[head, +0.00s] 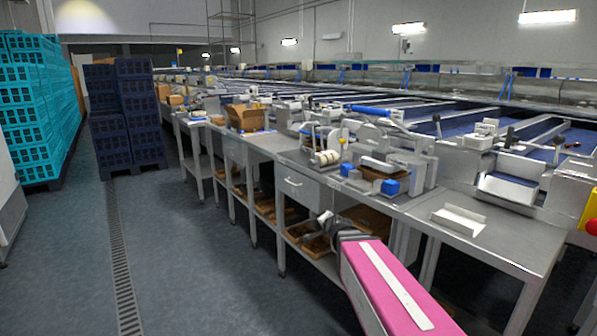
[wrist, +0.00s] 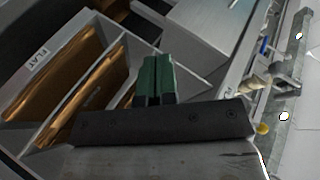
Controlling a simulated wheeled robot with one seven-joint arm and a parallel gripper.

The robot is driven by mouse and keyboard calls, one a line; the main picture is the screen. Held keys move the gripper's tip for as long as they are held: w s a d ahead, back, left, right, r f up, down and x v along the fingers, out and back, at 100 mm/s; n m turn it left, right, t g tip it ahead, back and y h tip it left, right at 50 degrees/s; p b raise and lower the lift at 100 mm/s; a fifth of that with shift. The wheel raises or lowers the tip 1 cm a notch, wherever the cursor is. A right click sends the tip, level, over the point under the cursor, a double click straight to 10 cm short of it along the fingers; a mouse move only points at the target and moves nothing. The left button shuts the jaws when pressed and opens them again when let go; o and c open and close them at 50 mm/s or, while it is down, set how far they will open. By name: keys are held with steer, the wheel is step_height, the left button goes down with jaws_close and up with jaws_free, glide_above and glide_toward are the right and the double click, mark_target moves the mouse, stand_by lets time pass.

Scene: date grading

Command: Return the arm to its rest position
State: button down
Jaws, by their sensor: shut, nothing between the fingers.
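My arm, with a pink cover and a white strip, reaches from the lower right of the head view towards the lower shelf of the near metal bench (head: 480,225). My gripper (wrist: 155,62) shows in the wrist view as two green fingers side by side, closed together with nothing between them. It is over a grey divided tray (wrist: 40,165) with brown-lined compartments and a label reading FLAT. I cannot tell the exact gap between fingers and tray. In the head view the gripper's fingertips are too small to make out.
The bench drawer (head: 297,184) is just beyond my arm, and brown trays (head: 268,207) lie on the shelf below. Turquoise crates (head: 30,110) and dark blue crates (head: 125,115) are stacked at left. The floor aisle with a drain grate (head: 122,265) is clear.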

steer(key=s+d+f+n+g+h, duration=0.1)
steer(key=s+d+f+n+g, duration=0.3)
steer(key=s+f+g, duration=0.2)
steer(key=s+d+f+n+g+h, duration=0.1)
steer(key=s+d+f+n+g, duration=0.3)
steer(key=s+f, duration=0.5)
steer(key=s+n+g, duration=0.1)
steer(key=s+g, duration=0.1)
steer(key=s, duration=0.2)
steer(key=shift+s+d+f, duration=0.3)
steer(key=shift+s+f, duration=0.1)
